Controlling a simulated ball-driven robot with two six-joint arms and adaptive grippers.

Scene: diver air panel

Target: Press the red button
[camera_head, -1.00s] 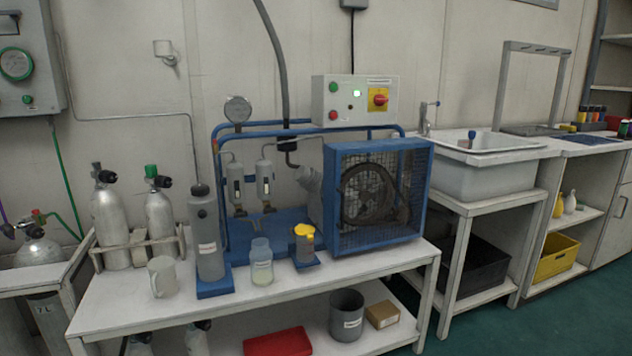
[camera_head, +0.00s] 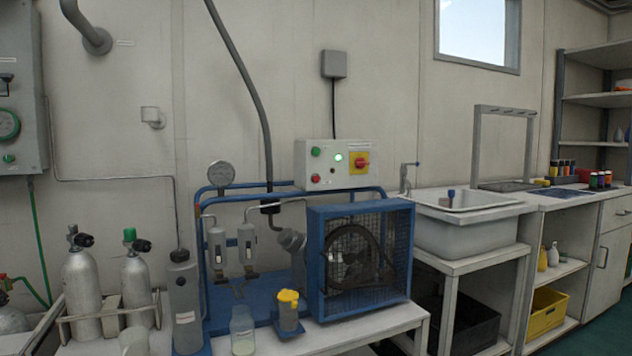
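A grey control box (camera_head: 333,166) is on the wall side above the blue compressor frame. The small red button (camera_head: 315,178) is at its lower left, below a green button (camera_head: 316,152). A lit green lamp (camera_head: 338,158) and a red rotary switch on a yellow plate (camera_head: 360,163) are to the right of the buttons. Nothing covers the red button. Neither of my grippers is in view.
The blue compressor (camera_head: 361,258) with its mesh guard stands on a white bench (camera_head: 372,326). A jar (camera_head: 243,330), a yellow-capped cup (camera_head: 288,310) and gas cylinders (camera_head: 82,285) stand left of it. A sink (camera_head: 470,228) is to the right.

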